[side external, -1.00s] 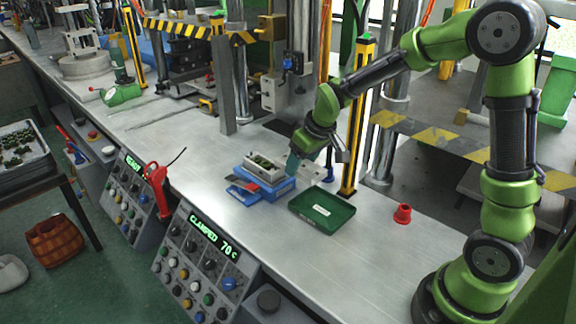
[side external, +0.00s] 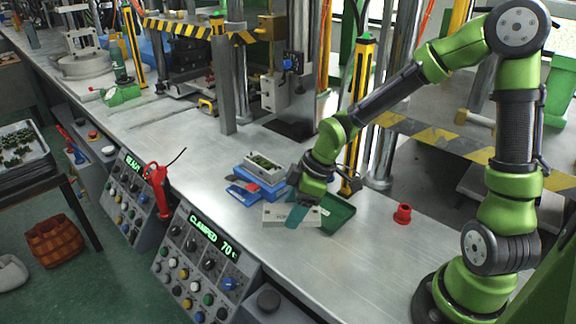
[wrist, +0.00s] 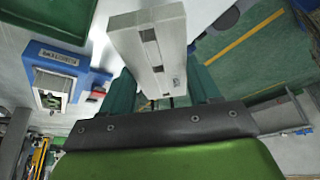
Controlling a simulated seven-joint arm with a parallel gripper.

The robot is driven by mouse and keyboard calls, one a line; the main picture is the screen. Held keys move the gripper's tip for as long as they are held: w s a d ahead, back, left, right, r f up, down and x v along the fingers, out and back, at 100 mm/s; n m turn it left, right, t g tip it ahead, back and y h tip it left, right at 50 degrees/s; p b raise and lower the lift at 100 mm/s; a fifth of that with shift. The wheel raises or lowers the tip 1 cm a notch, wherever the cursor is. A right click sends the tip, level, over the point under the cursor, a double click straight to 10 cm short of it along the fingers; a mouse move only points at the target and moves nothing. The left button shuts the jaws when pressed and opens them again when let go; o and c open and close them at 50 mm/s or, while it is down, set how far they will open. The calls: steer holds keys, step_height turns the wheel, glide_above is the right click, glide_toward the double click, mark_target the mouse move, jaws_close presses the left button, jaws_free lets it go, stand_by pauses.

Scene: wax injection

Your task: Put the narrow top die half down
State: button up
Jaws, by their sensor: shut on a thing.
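The narrow top die half (side external: 283,215) is a pale grey block in front of the green tray in the side view. It also fills the upper middle of the wrist view (wrist: 150,45). My gripper (side external: 299,211) is shut on it, with teal fingers on either side (wrist: 163,98). I cannot tell whether its underside touches the bench. The open die (side external: 265,168), with green pieces inside, sits on a blue base (side external: 272,188) left of my gripper. The blue base also shows at the left of the wrist view (wrist: 85,72).
The green tray (side external: 337,222) is right beside my gripper and partly hidden by it. A red cup-like part (side external: 402,213) stands farther right. A yellow-black post (side external: 357,115) rises behind the arm. Bench (side external: 225,150) left of the blue base is clear.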

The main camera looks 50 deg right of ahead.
mark_target(287, 243)
steer(key=shift+f, duration=3.95)
steer(key=shift+f, duration=0.15)
steer(key=o, duration=1.4)
steer(key=shift+c, duration=0.2)
steer(key=s+d+r+m+t, duration=0.1)
steer(key=s+r+m, duration=0.3)
steer(key=r, duration=0.4)
steer(key=s+d+r+m+t, duration=0.1)
steer(key=s+r+m, duration=0.3)
steer(key=r, duration=0.4)
steer(key=s+r+m+t+h, duration=0.1)
steer(key=s+r+m, duration=0.4)
steer(key=r, duration=0.3)
steer(key=shift+s+d+t, duration=0.15)
steer(key=shift+d+t, duration=0.25)
